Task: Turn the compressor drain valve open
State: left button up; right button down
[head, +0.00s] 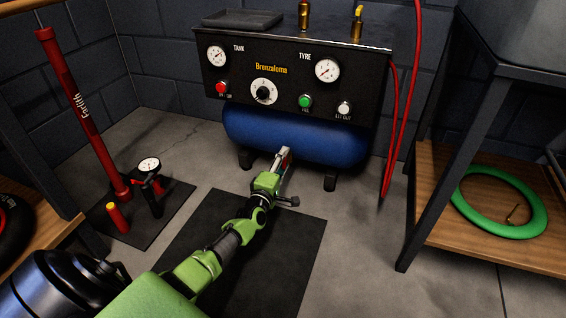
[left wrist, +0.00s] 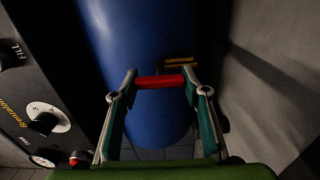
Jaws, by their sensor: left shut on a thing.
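The compressor's blue tank (head: 300,136) lies under a black control panel (head: 290,72) in the head view. The drain valve has a red handle (left wrist: 161,82), which shows in the left wrist view in front of the blue tank (left wrist: 135,40). A brass-coloured fitting (left wrist: 181,63) shows just beside the handle. My left gripper (left wrist: 161,84) is shut on the red handle, one finger at each end of it. In the head view my left gripper (head: 283,157) reaches to the tank's lower front, and it hides most of the valve there. My right gripper is not in view.
A red floor pump (head: 80,110) and a small gauge pump (head: 150,185) stand on a dark mat at left. A bench with a wooden shelf (head: 500,240) holds a green tyre (head: 475,203) at right. A red hose (head: 389,150) hangs beside the compressor. Floor between is clear.

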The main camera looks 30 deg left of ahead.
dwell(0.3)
pick_arm(q)
jog(key=o, duration=1.1)
jog(key=shift+v, duration=3.75)
